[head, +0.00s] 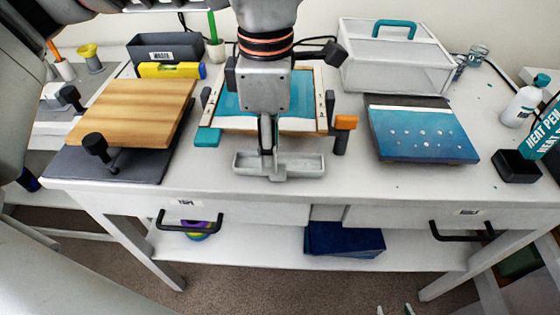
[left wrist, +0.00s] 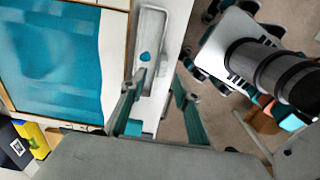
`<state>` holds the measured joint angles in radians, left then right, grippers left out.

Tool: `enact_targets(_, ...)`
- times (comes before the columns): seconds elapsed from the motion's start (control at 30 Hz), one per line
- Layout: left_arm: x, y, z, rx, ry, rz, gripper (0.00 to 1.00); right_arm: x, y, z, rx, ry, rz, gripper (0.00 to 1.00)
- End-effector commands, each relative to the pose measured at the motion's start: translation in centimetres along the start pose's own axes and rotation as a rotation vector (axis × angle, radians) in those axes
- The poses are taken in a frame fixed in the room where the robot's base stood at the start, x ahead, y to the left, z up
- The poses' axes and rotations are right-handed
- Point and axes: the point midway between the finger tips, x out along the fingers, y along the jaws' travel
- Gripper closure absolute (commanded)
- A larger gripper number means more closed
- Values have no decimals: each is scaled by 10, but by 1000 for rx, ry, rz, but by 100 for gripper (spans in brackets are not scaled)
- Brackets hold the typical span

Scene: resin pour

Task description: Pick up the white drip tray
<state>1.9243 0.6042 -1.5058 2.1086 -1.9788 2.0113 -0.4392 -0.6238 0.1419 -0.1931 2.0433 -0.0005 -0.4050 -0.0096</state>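The white drip tray (head: 300,170), a shallow pale trough, sits at the front edge of the white table in the head view. In the left wrist view the tray (left wrist: 151,30) has a small blue spot inside. My left gripper (head: 268,150) comes down over the tray from above, its fingers seen edge-on there. In the left wrist view its teal-padded fingers (left wrist: 160,82) are spread apart, with part of the tray between them; contact cannot be told. My right gripper (head: 394,310) shows only two separated fingertips at the bottom edge of the head view, away from the tray.
A wood-framed turquoise panel (head: 230,95) lies behind the tray, with an orange-topped clamp (head: 342,132) at right. A wooden board (head: 130,112) lies at left and a blue panel (head: 425,130) at right. Bare tabletop (head: 350,180) lies right of the tray.

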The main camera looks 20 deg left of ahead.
Motion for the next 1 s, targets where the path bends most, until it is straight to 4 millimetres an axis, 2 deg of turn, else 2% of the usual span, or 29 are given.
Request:
enact_targets(0.17, 16, -1, 0, 0, 1, -4, 69, 1, -1, 3, -2, -3, -1, 60)
enact_targets(0.4, 50, -2, 0, 0, 1, -6, 69, 3, 0, 2, -5, 1, 2, 60)
enact_targets(0.67, 53, -2, 1, 0, -1, 0, 69, 3, 3, -3, -7, 10, 7, 60)
enact_targets(0.7, 53, -2, 1, 0, -1, 0, 74, 3, 3, -3, -7, 10, 7, 60)
enact_targets(0.8, 53, -2, 1, -1, -1, 0, 100, 3, 3, -2, -7, 8, 7, 60)
enact_targets(1.0, 53, -2, 1, -1, -1, 0, 100, 4, 3, 0, -6, 4, 6, 60)
